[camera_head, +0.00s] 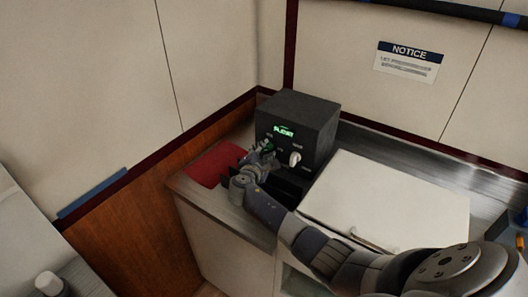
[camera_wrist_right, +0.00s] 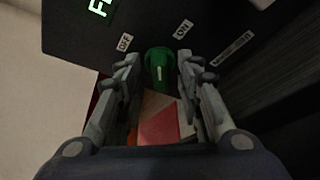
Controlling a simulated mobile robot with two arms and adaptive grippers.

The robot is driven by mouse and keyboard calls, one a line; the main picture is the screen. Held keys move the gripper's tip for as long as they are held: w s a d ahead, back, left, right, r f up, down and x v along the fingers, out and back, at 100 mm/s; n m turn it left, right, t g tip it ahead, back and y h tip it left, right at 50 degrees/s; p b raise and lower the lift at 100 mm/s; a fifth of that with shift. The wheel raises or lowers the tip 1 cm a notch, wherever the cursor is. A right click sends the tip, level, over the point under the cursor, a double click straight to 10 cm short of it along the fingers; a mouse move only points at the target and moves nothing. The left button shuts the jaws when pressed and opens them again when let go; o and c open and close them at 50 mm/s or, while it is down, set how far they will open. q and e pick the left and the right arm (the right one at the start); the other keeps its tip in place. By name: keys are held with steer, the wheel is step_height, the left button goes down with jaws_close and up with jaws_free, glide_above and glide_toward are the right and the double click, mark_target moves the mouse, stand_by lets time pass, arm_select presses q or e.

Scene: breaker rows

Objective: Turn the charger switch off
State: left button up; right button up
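The charger (camera_head: 312,122) is a black box with a lit green display, standing on the counter in the corner. In the right wrist view its green round switch (camera_wrist_right: 160,66) has a white mark and sits between the OFF label (camera_wrist_right: 125,42) and the ON label (camera_wrist_right: 183,29). The mark looks roughly upright in that view. My right gripper (camera_wrist_right: 158,64) is open, with one finger on each side of the green switch; I cannot tell whether they touch it. In the head view my right gripper (camera_head: 262,155) is at the charger's front and partly covers the switch. My left gripper is not in view.
A white knob (camera_head: 295,159) is on the charger's front, right of my gripper. A red item (camera_head: 213,165) lies on the counter at the left. A white panel (camera_head: 390,200) lies on the counter to the right. Walls stand close behind.

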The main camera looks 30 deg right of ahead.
jaws_close()
stand_by(0.3)
